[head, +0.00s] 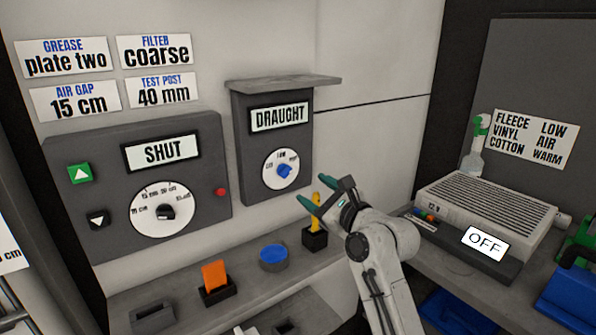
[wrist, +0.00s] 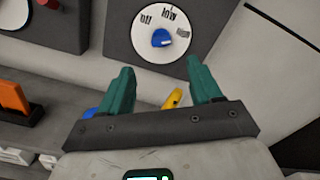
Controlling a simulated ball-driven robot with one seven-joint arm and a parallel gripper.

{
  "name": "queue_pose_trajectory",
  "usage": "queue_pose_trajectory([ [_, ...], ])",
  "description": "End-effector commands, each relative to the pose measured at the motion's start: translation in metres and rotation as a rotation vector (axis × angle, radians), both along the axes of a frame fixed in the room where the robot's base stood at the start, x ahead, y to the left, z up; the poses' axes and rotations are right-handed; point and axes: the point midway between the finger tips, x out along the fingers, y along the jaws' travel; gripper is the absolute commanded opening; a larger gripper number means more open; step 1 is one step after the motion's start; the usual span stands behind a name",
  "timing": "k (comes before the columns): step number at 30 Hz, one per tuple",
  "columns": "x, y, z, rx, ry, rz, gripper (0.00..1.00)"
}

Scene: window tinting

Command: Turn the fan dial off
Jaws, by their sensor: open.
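The fan dial is a blue knob (head: 284,170) on a white round face, on the grey panel under the DRAUGHT sign (head: 279,118). The blue knob also shows in the wrist view (wrist: 161,39), with OFF and LOW printed around it and a third mark to the right. The knob seems turned to the right, but its exact setting is hard to read. My gripper (head: 326,194) is open and empty, with green fingers. It is right of and below the dial, apart from it. In the wrist view my gripper (wrist: 158,72) has the knob ahead, between and beyond its fingertips.
A shelf (head: 190,315) below holds an orange piece (head: 215,275), a blue round piece (head: 272,254) and a yellow piece (head: 317,222) in a black holder. A ledge (head: 282,84) juts out above the panel. The SHUT panel (head: 90,150) stands left. A filter unit (head: 485,205) stands right.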

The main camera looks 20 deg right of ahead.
Motion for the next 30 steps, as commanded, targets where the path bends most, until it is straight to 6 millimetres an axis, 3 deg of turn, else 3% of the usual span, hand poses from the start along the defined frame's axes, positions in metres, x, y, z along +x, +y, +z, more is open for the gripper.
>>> queue_pose_trajectory([
  [5,0.014,0.004,0.002,0.01,0.001,0.001,0.64],
  [18,0.08,0.026,0.001,0.007,0.001,0.0,0.64],
  [30,0.102,0.033,0.001,0.006,0.001,0.0,0.64],
])
